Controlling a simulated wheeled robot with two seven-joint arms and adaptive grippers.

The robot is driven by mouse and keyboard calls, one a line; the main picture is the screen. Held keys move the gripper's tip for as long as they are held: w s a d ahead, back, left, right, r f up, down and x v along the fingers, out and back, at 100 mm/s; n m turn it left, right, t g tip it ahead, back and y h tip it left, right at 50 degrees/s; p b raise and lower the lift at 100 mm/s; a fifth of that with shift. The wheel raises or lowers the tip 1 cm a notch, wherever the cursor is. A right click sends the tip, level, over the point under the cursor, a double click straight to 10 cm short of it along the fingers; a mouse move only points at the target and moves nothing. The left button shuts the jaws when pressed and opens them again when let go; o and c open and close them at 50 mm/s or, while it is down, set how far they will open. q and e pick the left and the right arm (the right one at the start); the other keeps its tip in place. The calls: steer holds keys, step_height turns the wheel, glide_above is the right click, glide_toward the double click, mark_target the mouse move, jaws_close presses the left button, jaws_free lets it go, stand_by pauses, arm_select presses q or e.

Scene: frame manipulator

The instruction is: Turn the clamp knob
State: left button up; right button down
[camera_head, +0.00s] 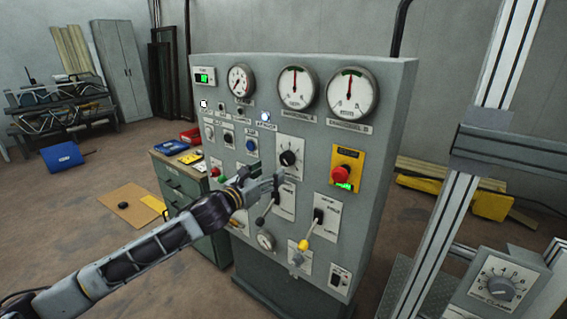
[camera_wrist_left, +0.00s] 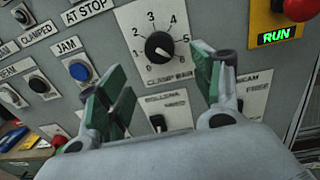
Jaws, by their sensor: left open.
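The clamp knob (camera_head: 288,158) is a black round knob on a white numbered plate in the middle of the grey control panel. My left gripper (camera_head: 266,184) is in front of the panel, just below and left of the knob. Its green-padded fingers (camera_wrist_left: 162,88) are spread apart with nothing between them, and they look clear of the knob. My right gripper is not in view.
Below the knob are levers, one yellow-tipped (camera_head: 304,245). A red emergency button (camera_head: 347,172) is to its right, a blue button (camera_head: 250,145) to its left. Gauges (camera_head: 297,87) are above. Another clamp-labelled knob (camera_head: 500,289) sits on a separate box at lower right.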

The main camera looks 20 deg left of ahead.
mark_target(285, 162)
arm_select(q)
steer(key=shift+p+x, duration=0.45)
steer(key=shift+x, duration=3.65)
steer(key=shift+w+d, duration=0.15)
steer(key=shift+w, duration=0.15)
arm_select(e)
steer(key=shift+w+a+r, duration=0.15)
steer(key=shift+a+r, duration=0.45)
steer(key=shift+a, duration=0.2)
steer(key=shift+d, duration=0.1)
